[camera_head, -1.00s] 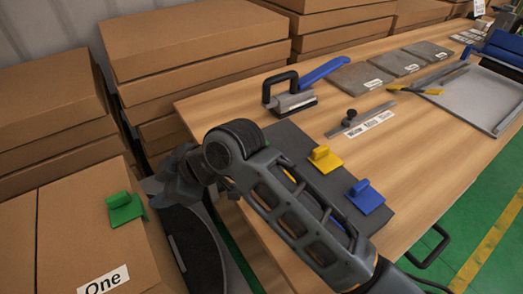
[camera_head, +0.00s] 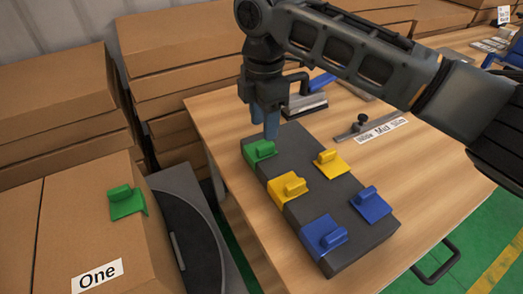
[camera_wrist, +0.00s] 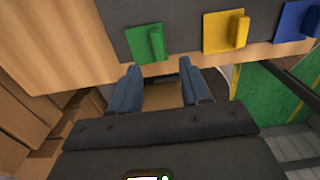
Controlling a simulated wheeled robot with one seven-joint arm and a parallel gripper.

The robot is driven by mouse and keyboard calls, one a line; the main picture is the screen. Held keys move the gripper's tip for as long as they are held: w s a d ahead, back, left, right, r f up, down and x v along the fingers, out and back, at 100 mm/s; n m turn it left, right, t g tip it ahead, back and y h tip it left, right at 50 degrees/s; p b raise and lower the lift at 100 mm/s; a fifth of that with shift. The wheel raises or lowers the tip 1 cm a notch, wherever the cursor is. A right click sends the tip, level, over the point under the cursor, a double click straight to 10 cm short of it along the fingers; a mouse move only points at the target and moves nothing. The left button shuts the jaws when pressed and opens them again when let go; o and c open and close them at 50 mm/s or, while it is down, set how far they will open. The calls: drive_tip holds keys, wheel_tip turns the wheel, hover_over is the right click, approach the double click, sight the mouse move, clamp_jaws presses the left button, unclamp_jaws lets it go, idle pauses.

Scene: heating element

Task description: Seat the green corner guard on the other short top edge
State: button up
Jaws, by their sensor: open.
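One green corner guard (camera_head: 125,201) sits on the right top edge of the cardboard box marked "One" (camera_head: 60,225). A second green corner guard (camera_head: 259,150) lies at the far left corner of the dark grey pad (camera_head: 310,198) on the table. My gripper (camera_head: 271,132) points down just beside and above this second guard in the head view. In the wrist view my gripper (camera_wrist: 160,70) is open, with nothing between its fingers. The green guard (camera_wrist: 147,43) shows just beyond the fingertips there, apparently clear of them.
Two yellow guards (camera_head: 288,187) and two blue guards (camera_head: 325,235) share the grey pad. A black-handled tool (camera_head: 303,104) and a metal rule (camera_head: 368,128) lie behind. Stacked cartons (camera_head: 185,75) stand at the back left.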

sight(264, 146)
drive_tip(key=shift+w+f+p, duration=0.15)
drive_tip(key=shift+f+p, duration=0.15)
drive_tip(key=shift+f, duration=2.8)
clamp_jaws()
